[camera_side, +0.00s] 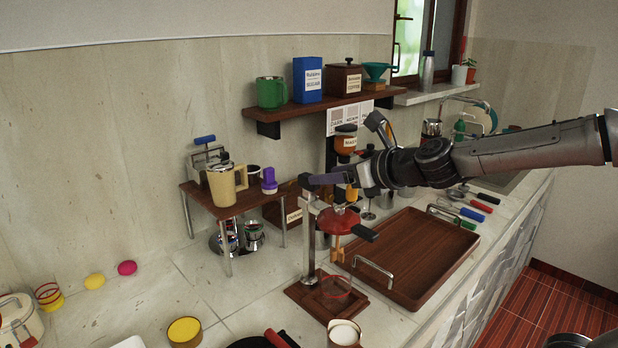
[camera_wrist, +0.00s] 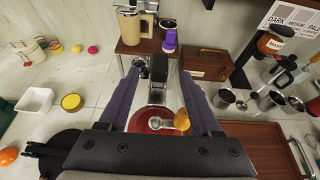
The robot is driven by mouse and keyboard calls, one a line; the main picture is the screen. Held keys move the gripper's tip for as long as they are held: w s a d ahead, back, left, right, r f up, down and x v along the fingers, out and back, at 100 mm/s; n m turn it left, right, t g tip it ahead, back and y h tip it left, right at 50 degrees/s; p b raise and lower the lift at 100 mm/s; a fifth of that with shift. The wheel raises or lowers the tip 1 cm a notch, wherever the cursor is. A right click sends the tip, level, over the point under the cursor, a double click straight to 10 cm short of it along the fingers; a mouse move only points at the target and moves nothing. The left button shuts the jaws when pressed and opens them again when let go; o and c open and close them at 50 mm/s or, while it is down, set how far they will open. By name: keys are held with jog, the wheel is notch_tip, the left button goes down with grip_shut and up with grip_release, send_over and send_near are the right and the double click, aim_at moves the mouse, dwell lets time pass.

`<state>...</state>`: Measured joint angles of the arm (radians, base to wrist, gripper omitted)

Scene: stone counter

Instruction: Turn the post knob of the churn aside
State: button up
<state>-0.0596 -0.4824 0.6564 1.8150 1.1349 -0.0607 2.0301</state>
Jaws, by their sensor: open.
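The churn stands on a wooden base (camera_side: 306,298) with an upright metal post (camera_side: 309,245), a red lid (camera_side: 334,219) and a clear jar (camera_side: 337,291) below. The dark post knob (camera_side: 304,182) tops the post; it also shows in the wrist view (camera_wrist: 158,68). My gripper (camera_side: 318,180) is level with the post top, its purple-grey fingers pointing left. In the wrist view my gripper (camera_wrist: 158,78) is open, with one finger on each side of the knob. I see gaps beside the knob, so it looks untouched. The red lid and an orange-yellow knob (camera_wrist: 181,120) lie below the fingers.
A wooden tray (camera_side: 415,255) with metal handles lies right of the churn. A small raised shelf (camera_side: 232,206) with a cream mug (camera_side: 226,185) stands behind left. A wall shelf (camera_side: 325,107) hangs above. A white cup (camera_side: 344,333) stands in front.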

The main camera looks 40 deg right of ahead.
jog(key=shift+x, duration=3.6)
jog(key=shift+f, duration=0.1)
jog(key=shift+c, duration=0.3)
grip_shut()
